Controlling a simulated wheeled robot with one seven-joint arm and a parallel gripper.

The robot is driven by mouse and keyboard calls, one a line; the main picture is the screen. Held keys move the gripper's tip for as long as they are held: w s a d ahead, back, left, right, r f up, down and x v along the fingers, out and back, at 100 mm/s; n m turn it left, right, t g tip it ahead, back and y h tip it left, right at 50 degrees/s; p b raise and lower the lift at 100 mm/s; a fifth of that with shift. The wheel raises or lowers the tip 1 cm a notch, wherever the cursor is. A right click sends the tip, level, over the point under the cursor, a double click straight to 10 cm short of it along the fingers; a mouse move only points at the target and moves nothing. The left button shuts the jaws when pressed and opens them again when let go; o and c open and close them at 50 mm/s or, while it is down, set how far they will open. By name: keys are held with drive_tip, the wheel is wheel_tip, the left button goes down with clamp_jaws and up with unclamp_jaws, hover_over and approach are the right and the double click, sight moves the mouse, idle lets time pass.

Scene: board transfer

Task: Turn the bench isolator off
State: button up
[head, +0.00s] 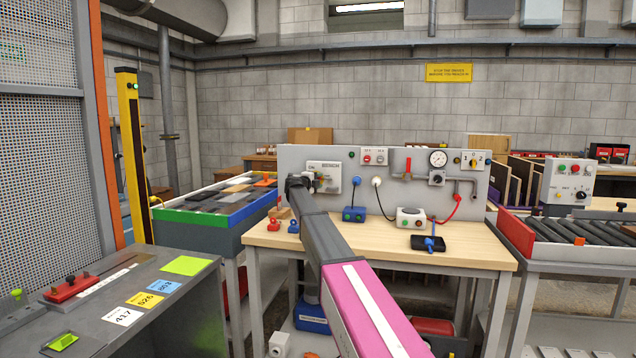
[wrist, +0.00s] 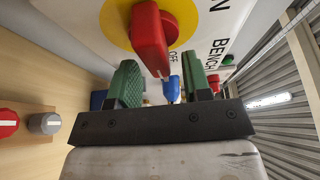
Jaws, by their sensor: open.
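The bench isolator is a white box (head: 325,170) on the left of the grey back panel. In the wrist view, its red handle (wrist: 150,35) sits on a yellow disc (wrist: 184,15). The handle's white-marked end points down the picture, close to the letters OFF; the exact setting is hard to tell. My gripper (wrist: 160,66) is open, with one green-padded finger on each side below the handle. The handle's end shows between the fingertips, with gaps on both sides. In the head view my arm hides the handle and most of my gripper.
The workbench (head: 465,253) carries a blue socket block (head: 354,214), a white box with a round dial (head: 410,219) and a dark device (head: 428,243). Small red knobs (head: 274,225) stand at the bench's left. A gauge (head: 438,158) and pipework are on the panel's right.

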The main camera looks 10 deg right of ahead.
drive_tip(key=v, duration=1)
drive_tip(key=shift+s+a, duration=0.2)
drive_tip(key=shift+s, duration=0.05)
